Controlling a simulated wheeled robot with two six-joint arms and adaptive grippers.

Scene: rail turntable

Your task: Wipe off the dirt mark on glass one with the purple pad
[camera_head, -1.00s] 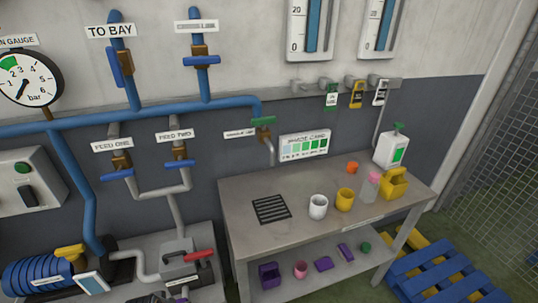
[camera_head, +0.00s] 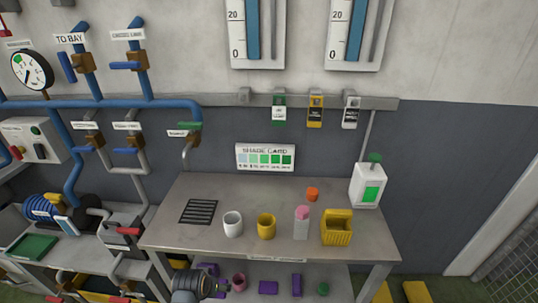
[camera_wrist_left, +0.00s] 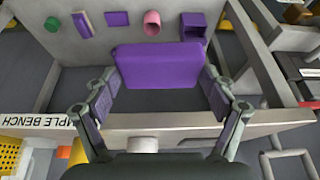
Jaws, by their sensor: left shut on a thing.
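Two tall sight glasses hang on the wall in the head view, each with a blue column: a left one (camera_head: 253,28) and a right one (camera_head: 340,28). I cannot read a name on either, and I see no clear dirt mark. My left gripper (camera_head: 222,287) is at the bottom of the head view, in front of the bench's lower shelf. In the left wrist view it is shut on a purple pad (camera_wrist_left: 158,65), its fingers at the pad's two sides. The right gripper is not in view.
The bench top (camera_head: 215,247) carries a white cup (camera_head: 233,224), a yellow cup (camera_head: 266,226), a pink-topped bottle (camera_head: 302,223), a yellow basket (camera_head: 337,229) and a white dispenser (camera_head: 368,186). Tags hang from a rail (camera_head: 220,99) below the glasses. The lower shelf holds small purple, pink and green items.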

